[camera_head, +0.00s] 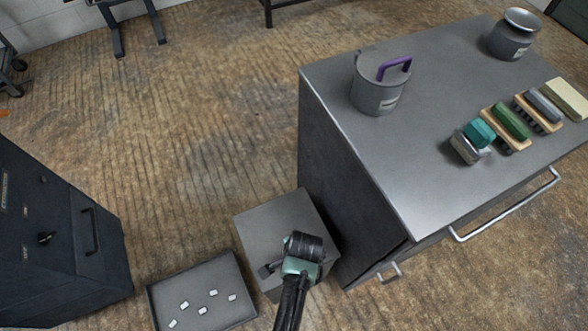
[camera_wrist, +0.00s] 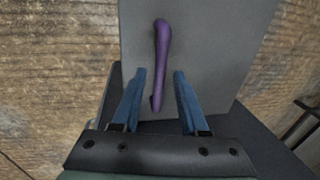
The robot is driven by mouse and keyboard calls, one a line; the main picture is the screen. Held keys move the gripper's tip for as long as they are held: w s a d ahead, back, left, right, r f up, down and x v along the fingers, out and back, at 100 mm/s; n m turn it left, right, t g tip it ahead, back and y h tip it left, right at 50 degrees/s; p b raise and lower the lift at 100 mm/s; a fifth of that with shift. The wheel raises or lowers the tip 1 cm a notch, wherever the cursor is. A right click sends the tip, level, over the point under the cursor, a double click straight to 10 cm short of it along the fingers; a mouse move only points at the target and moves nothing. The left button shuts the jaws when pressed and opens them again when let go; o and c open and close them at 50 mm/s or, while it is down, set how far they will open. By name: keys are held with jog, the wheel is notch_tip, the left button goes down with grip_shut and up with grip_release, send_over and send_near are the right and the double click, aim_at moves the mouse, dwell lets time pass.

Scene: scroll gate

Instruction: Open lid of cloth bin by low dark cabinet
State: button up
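The cloth bin (camera_head: 265,225) is a grey box on the floor, against the left side of a low dark grey cabinet (camera_head: 335,185). Its flat grey lid (camera_wrist: 215,50) fills the middle of the wrist view and looks closed. A purple bar handle (camera_wrist: 161,40) runs lengthwise on the lid. My gripper (camera_wrist: 160,76) is over the lid, its two blue fingers apart, one on each side of the handle's near part. I see a gap on both sides. In the head view my gripper (camera_head: 270,269) and wrist hide the handle and the bin's near part.
A shallow tray (camera_head: 165,284) with several small white pieces lies left of the bin. A dark blue cabinet (camera_head: 60,235) stands at far left. On the grey cabinet are a pot with a purple handle (camera_head: 378,85), a metal jar (camera_head: 512,38) and several brushes (camera_head: 510,122). Floor behind the bin is clear.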

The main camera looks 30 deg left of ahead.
grip_shut()
dwell(1.2)
